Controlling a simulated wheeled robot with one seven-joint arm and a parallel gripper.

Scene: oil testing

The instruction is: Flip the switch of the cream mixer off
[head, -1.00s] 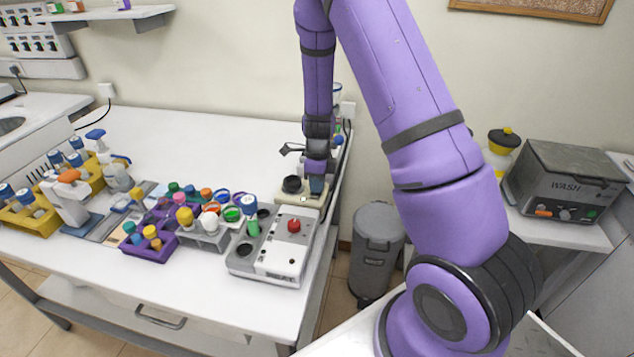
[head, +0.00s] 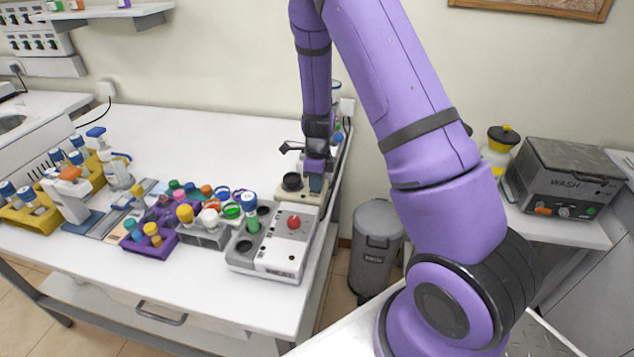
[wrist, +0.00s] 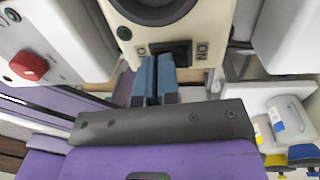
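The cream mixer (head: 306,194) stands at the right end of the white table, with a dark round cup (head: 291,182) on top. In the wrist view the cream mixer (wrist: 217,17) fills the top middle. Its black rocker switch (wrist: 180,49) sits in the near face between an O-like mark and the ON mark. My gripper (wrist: 157,59) points at this face. Its two blue fingers are close together with a thin gap and nothing between them. The fingertips are at the lower left edge of the switch; I cannot tell whether they touch it. In the head view my wrist mostly hides the fingers.
A white-grey device with a red knob (head: 294,222) stands just in front of the mixer. Racks of coloured-cap tubes (head: 203,236) stand left of it. The back of the table (head: 205,145) is clear. A grey bin (head: 374,247) stands on the floor to the right.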

